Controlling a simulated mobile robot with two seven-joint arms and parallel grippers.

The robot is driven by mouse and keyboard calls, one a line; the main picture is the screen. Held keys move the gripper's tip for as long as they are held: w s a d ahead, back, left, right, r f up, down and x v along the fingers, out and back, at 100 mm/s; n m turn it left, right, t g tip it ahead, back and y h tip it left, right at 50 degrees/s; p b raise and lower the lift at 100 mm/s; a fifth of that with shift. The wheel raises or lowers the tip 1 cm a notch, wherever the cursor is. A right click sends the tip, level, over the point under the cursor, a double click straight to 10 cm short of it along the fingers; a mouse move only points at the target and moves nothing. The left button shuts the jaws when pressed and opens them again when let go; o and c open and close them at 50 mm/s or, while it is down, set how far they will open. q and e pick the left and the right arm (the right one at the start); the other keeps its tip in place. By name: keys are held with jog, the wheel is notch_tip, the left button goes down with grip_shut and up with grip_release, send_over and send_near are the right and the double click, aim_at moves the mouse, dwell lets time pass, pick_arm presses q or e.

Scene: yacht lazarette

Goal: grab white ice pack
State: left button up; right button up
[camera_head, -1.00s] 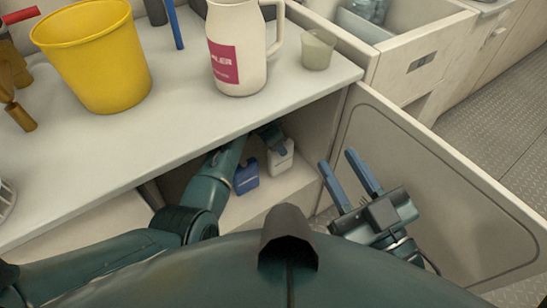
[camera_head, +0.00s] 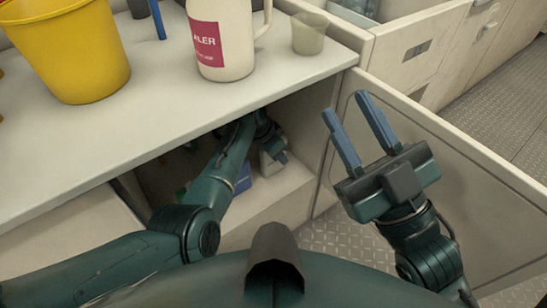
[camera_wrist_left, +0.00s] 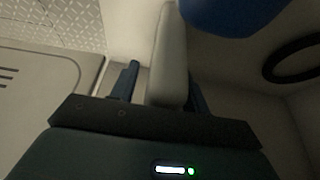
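The white ice pack (camera_head: 268,164) stands on the shelf inside the open cupboard, partly hidden by my left gripper (camera_head: 272,142). In the left wrist view, the white ice pack (camera_wrist_left: 170,55) is between the two blue fingers of my left gripper (camera_wrist_left: 163,80). The fingers are apart, with a visible gap between the pack and the left finger; the right finger is close to the pack. My right gripper (camera_head: 343,103) is open and empty, raised before the cupboard door.
A blue ice pack (camera_head: 243,180) is beside the white one, partly behind my left arm. The counter (camera_head: 170,115) overhangs the shelf and carries a yellow bucket (camera_head: 75,50), a white jug (camera_head: 222,40) and a cup (camera_head: 309,34). The open door (camera_head: 440,150) stands at right.

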pick_arm(q)
grip_shut()
jog(key=shift+r, duration=0.1)
dwell(0.4)
